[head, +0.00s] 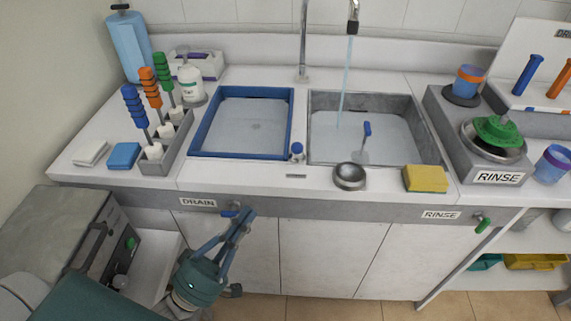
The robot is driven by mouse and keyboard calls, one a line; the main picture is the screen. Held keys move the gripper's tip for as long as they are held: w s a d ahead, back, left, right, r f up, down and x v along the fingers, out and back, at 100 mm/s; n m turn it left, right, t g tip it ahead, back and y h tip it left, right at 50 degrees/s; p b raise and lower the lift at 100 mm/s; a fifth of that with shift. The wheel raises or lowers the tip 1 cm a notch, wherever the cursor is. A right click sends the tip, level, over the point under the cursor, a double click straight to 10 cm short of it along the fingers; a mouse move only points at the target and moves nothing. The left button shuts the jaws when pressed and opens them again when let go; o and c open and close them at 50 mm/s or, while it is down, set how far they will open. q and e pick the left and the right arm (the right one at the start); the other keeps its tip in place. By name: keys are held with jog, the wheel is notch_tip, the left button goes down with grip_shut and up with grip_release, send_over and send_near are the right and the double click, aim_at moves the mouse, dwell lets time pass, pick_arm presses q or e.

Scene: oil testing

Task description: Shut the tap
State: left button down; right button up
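The tap spout (353,12) hangs over the right sink (320,150), and a thin stream of water (346,75) runs from it into the basin. A blue lever (367,130) stands upright at the front of the right sink. My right gripper is out of view.
A blue-rimmed sink (291,125) is on the left. A grey machine (62,235) stands at lower left. Cabinet fronts (320,255) are clear.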

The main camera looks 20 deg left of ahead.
pick_arm(q)
jog(key=p, duration=0.3)
send_near(294, 152)
jog(key=x, duration=0.5)
jog(key=shift+r, duration=0.2)
jog(key=shift+x, duration=0.8)
jog(key=shift+d+f, duration=0.1)
